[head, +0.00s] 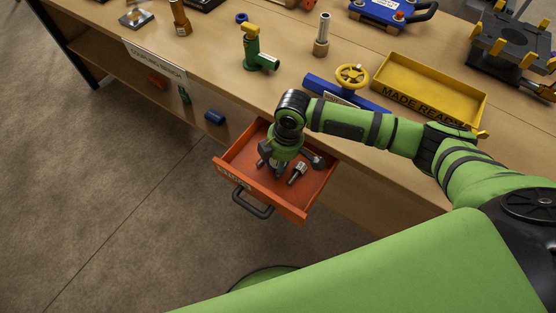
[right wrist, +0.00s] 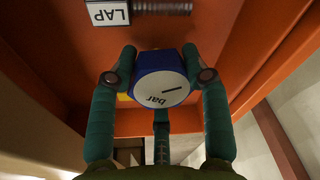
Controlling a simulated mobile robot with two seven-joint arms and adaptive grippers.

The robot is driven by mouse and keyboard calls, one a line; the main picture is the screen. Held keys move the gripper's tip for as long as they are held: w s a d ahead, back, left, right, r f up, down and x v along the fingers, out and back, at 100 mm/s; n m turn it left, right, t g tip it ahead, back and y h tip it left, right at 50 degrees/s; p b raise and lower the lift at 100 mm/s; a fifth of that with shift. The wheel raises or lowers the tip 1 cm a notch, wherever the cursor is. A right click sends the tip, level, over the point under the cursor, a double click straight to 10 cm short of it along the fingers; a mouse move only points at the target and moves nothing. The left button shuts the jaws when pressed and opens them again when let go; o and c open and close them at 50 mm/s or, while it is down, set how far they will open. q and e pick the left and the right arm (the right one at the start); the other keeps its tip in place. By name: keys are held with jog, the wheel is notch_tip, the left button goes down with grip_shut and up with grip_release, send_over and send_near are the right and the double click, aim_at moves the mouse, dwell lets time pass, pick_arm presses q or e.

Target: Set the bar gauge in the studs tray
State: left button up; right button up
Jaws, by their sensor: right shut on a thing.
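The bar gauge (right wrist: 160,78) has a blue case and a white dial marked "bar". In the right wrist view it sits between the fingers of my right gripper (right wrist: 160,68), which is shut on it. In the head view my right gripper (head: 272,166) reaches down into the open orange drawer (head: 302,208), and the arm hides part of the inside. I cannot make out the gauge there. No tray that I can read as the studs tray shows. My left gripper is not in view.
A metal threaded piece (head: 297,173) lies in the drawer, right of the gripper; a "LAP" label (right wrist: 108,12) shows inside. A yellow "MADE READY" tray (head: 435,82) and a blue valve with yellow handwheel (head: 352,76) stand on the bench. A green fitting (head: 254,52) stands further left.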

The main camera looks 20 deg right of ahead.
jog(key=shift+f, duration=0.4)
jog(key=o, duration=1.5)
jog(key=shift+c, duration=0.2)
jog(key=shift+s+d+r, duration=0.1)
jog(key=shift+d+r, duration=0.1)
jog(key=shift+r, duration=1.05)
jog(key=shift+d+r, duration=0.15)
jog(key=shift+r, duration=1.1)
jog(key=shift+s+d+r, duration=0.1)
jog(key=shift+d+r, duration=0.1)
jog(key=shift+r, duration=1.05)
jog(key=shift+w+r, duration=0.1)
notch_tip(320, 180, up, 12)
jog(key=d, duration=0.1)
jog(key=shift+s+d, duration=0.25)
jog(key=shift+d, duration=0.05)
